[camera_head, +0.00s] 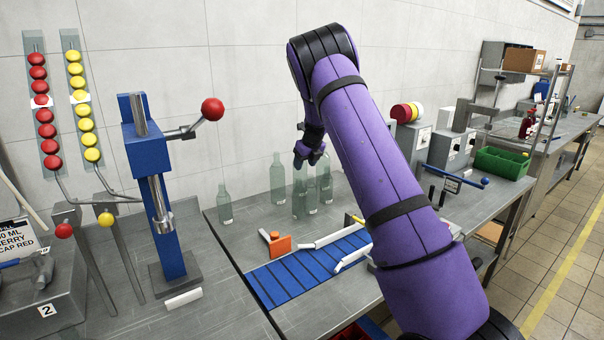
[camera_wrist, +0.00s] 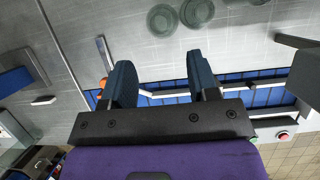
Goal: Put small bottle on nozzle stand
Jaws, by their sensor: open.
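Several clear greenish glass bottles stand upright on the grey table. One bottle (camera_head: 225,206) stands apart at the left; another (camera_head: 277,182) stands in the group by the wall, and a third (camera_head: 299,199) in front of it. Two round bottles show in the wrist view, one at left (camera_wrist: 162,19) and one at right (camera_wrist: 197,12), just beyond my fingers. My gripper (camera_head: 310,153) is above the bottle group, open and empty; its fingers also show in the wrist view (camera_wrist: 161,80). I cannot tell which thing is the nozzle stand.
A blue conveyor (camera_head: 310,267) with white guide rails runs below the bottles, beside an orange block (camera_head: 280,245). A blue lever press (camera_head: 148,150) with a red ball stands left. A green bin (camera_head: 502,162) and grey boxes stand right. Some table around the bottles is clear.

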